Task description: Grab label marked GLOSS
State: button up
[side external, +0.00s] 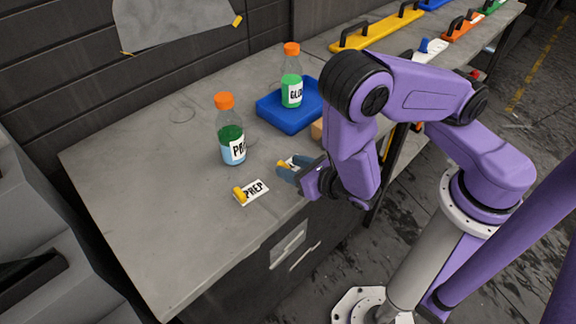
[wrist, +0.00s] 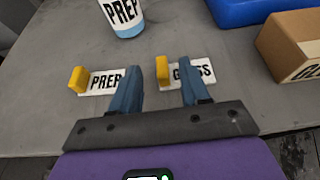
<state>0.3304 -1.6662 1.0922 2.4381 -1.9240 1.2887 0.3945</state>
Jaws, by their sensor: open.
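The GLOSS label (wrist: 201,73) is a white card with black letters and a yellow block at its left end. It lies on the bench near the front edge. In the side view it is partly hidden by my gripper, with its yellow end (side external: 282,165) showing. My gripper (wrist: 160,72) is open and empty, its two blue-grey fingers reaching toward the label. The right finger covers part of the lettering; the left finger is between the two labels. A similar PREP label (wrist: 101,80) lies to the left, also in the side view (side external: 254,190).
A PREP bottle (side external: 232,135) with an orange cap stands behind the labels. A GLOSS bottle (side external: 291,80) stands in a blue tray (side external: 268,113). A cardboard box (wrist: 282,48) is to the right. The bench's left part is clear.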

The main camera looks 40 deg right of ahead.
aim_at(281, 162)
jog(key=shift+x, duration=2.7)
jog(key=shift+d, duration=0.1)
grip_shut()
